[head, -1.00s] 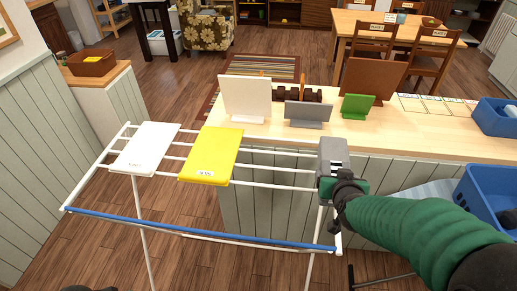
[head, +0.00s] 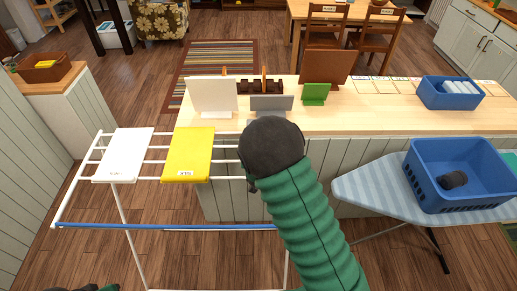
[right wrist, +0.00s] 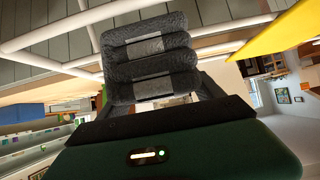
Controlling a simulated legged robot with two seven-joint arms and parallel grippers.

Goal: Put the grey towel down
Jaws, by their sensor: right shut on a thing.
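The white drying rack (head: 165,226) stands at the left in the head view. A white folded towel (head: 124,152) and a yellow folded towel (head: 189,152) lie flat on its bars. My right arm reaches over the rack's right part, and its wrist hides the gripper there. In the right wrist view my right gripper (right wrist: 158,88) is shut on the dark grey folded towel (right wrist: 150,60), which has lighter stripes. White rack bars show close by it; whether the towel touches them I cannot tell.
Behind the rack is a wooden counter (head: 390,118) with a white panel, a grey stand, a green stand and a blue bin (head: 450,92). An ironing board (head: 375,195) with a blue basket (head: 462,180) stands at the right. The bars right of the yellow towel are partly hidden.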

